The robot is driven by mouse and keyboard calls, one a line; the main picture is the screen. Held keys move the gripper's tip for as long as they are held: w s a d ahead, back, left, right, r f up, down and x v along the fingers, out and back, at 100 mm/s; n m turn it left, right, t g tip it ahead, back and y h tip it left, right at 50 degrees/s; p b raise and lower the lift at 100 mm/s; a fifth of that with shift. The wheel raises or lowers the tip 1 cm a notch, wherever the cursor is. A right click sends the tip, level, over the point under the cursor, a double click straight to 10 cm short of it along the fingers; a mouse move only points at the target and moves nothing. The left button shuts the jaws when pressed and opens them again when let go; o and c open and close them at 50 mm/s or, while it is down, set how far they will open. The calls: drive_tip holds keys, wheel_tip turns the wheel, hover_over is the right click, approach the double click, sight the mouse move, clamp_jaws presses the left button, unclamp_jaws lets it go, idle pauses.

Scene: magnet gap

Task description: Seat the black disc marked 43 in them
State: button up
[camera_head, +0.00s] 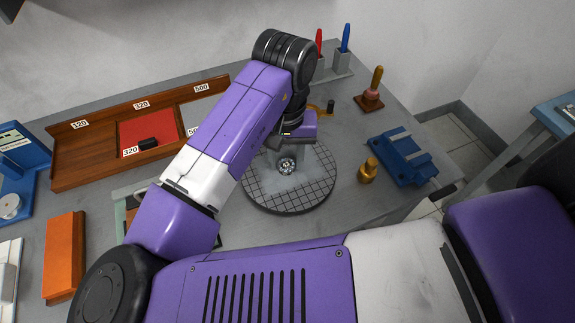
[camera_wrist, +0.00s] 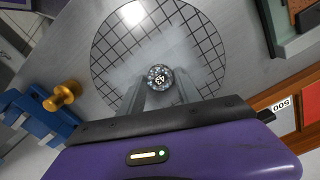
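A small round dark disc with a speckled light rim (camera_wrist: 159,77) bears the number 43, upside down in the wrist view. In the head view this disc (camera_head: 286,166) shows at the middle of a round plate ruled with a grid (camera_head: 300,203), which also shows in the wrist view (camera_wrist: 112,35). My gripper (camera_wrist: 160,88) points down at the plate, its two grey fingers on either side of the disc. I cannot tell whether the fingers touch the disc, or whether it rests on the plate.
A brown wooden tray (camera_head: 76,150) with number labels, a red panel and a black block (camera_head: 148,143) is at left. An orange box (camera_head: 64,254) is nearer. A brass knob (camera_head: 367,171) and blue fixture (camera_head: 402,158) stand right of the plate; a wooden-handled stamp (camera_head: 370,92) stands behind.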

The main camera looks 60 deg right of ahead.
clamp_jaws()
wheel_tip(320, 180, up, 5)
drive_tip(key=p, duration=0.5)
drive_tip(key=shift+s, duration=0.1)
